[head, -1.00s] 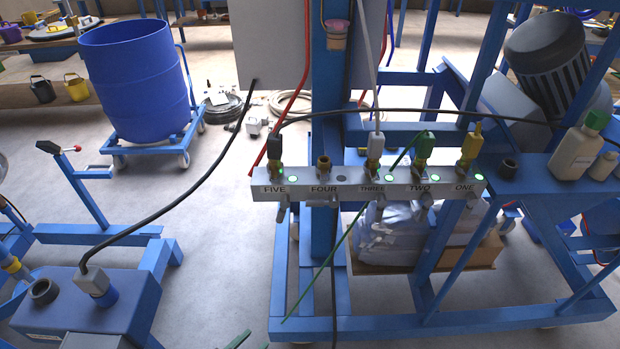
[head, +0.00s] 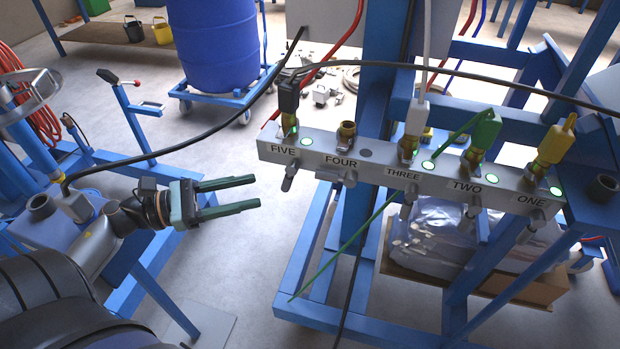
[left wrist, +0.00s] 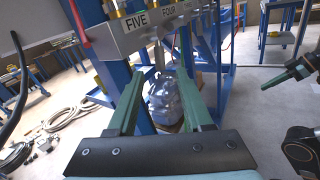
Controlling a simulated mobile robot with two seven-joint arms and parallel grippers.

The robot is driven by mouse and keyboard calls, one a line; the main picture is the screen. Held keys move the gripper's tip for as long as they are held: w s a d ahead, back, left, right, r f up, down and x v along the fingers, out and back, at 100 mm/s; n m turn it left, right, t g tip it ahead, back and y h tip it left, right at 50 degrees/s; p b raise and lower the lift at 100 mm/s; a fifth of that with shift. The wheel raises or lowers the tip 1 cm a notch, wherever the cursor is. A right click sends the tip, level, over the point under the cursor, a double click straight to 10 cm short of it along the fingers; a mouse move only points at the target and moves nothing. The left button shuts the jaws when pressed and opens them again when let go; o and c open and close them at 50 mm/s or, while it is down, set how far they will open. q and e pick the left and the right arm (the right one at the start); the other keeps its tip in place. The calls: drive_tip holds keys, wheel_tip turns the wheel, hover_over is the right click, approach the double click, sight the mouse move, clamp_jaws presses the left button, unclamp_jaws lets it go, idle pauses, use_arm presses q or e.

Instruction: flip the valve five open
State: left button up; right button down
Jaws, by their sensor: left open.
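Valve five has a grey lever (head: 290,176) that hangs down, slightly tilted, under the FIVE label on the white manifold bar (head: 320,158). A black hose connector (head: 289,98) sits on top of this valve. My left gripper (head: 259,192) is open and empty, left of and a little below the lever, pointing right toward it with a gap between. In the left wrist view, its two green fingers (left wrist: 160,88) are spread below the FIVE label, with no object held. A green finger of my right gripper (left wrist: 288,76) shows at the right of that view; its opening is unclear.
Valves four, three, two and one follow to the right along the bar. A black hose (head: 180,150) sweeps to a blue box at left. A green rod (head: 350,240) slants below the bar. A blue drum (head: 213,45) stands behind. Open floor lies left of the frame.

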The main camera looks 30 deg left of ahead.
sight(290, 183)
use_arm(q)
drive_tip(key=p+x, duration=0.2)
drive_tip(key=x, duration=0.9)
drive_tip(key=shift+w+d, duration=0.1)
drive_tip(key=shift+w, duration=0.05)
clamp_jaws()
